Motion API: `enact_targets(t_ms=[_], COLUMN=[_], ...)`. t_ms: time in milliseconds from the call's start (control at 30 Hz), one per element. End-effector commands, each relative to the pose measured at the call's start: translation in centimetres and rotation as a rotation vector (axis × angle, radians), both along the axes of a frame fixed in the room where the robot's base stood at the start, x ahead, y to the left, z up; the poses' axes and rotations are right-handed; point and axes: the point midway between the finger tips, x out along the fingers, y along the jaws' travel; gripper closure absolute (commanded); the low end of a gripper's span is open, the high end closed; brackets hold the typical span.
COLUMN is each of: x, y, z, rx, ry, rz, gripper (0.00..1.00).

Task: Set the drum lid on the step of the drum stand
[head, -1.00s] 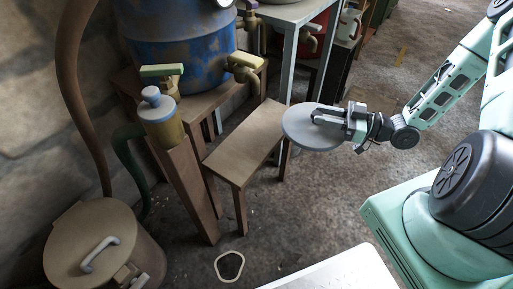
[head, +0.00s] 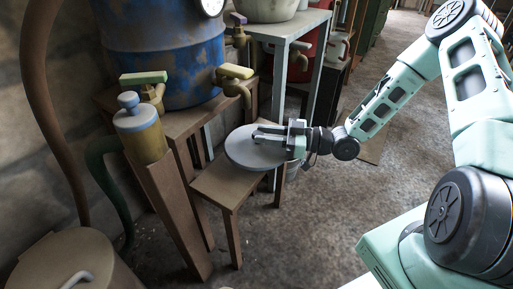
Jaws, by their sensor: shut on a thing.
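The drum lid is a flat round grey disc (head: 247,150) near the middle of the head view. My gripper (head: 272,134) is shut on the lid at its upper side, reaching in from the right. The lid lies level over the right part of the low brown step (head: 222,186) of the drum stand (head: 190,118). I cannot tell whether the lid touches the step or hovers just above it. The blue drum (head: 160,55) stands on the upper level of the stand, behind and left of the lid.
A post with a blue-capped fitting (head: 138,125) stands left of the step. A grey table (head: 290,25) stands behind.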

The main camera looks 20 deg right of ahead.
Motion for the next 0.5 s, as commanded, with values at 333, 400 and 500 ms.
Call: enact_targets(t_ms=[333,400,500], x=[1.5,1.5,1.5], y=[2.4,2.4,2.4], z=[-0.9,-2.0,-3.4], rx=[0.001,0.002,0.001], ry=[0.001,0.001,0.000], rz=[-0.002,-0.002,-0.001], gripper=[1.00,1.00,1.00])
